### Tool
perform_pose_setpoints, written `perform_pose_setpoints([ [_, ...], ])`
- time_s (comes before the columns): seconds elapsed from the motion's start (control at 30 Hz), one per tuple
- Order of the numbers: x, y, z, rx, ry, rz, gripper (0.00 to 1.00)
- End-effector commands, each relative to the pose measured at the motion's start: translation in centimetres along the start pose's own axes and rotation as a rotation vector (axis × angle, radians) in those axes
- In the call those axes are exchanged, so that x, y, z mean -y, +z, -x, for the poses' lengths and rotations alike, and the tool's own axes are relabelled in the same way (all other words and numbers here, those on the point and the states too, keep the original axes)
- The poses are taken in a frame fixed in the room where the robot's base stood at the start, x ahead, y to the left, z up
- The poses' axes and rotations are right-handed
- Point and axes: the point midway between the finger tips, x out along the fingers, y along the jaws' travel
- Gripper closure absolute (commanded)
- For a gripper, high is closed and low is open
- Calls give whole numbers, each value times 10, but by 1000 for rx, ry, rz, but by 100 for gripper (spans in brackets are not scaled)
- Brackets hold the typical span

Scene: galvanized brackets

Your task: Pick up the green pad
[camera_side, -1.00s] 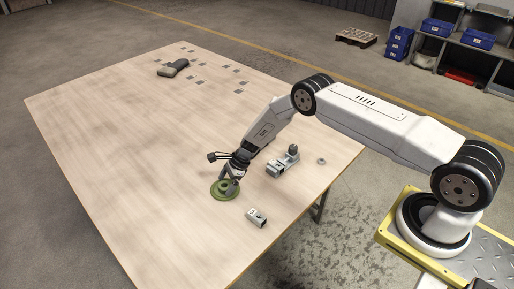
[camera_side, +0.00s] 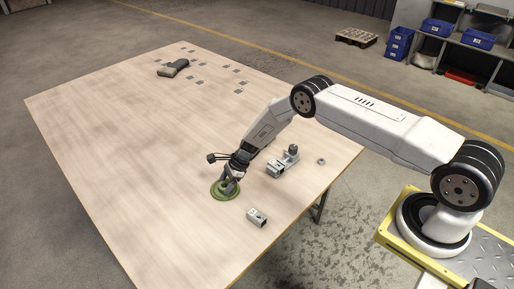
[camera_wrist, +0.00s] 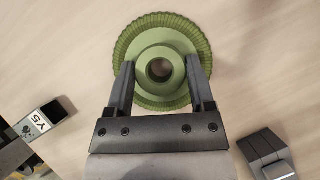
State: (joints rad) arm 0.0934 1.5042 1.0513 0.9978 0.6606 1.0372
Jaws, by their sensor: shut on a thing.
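The green pad (camera_side: 218,194) is a round disc with a ribbed rim and a raised hub with a hole in its middle. It is near the front of the wooden table. In the wrist view the pad (camera_wrist: 187,35) fills the top middle, flat side facing the camera. My gripper (camera_side: 229,185) is right over it, pointing down. In the wrist view my gripper (camera_wrist: 160,80) has one finger on each side of the hub, shut on it. The pad appears to be at the table surface; I cannot tell whether there is a gap beneath it.
A small galvanized bracket (camera_side: 257,217) lies close by at the front right. A bracket assembly with a dark knob (camera_side: 284,162) and a small ring (camera_side: 321,161) lie to the right. A dark grey object (camera_side: 173,68) and several small flat plates are at the far end. The table's middle is clear.

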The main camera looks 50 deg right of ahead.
Motion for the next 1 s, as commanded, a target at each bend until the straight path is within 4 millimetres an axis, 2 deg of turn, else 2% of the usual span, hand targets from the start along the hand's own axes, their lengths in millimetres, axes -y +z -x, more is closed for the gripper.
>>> perform_pose_setpoints([
  [0.47,1,6,9,1,-1,1,92],
  [0.67,1,17,26,2,-1,1,92],
  [1.0,-20,24,56,2,0,0,92],
])
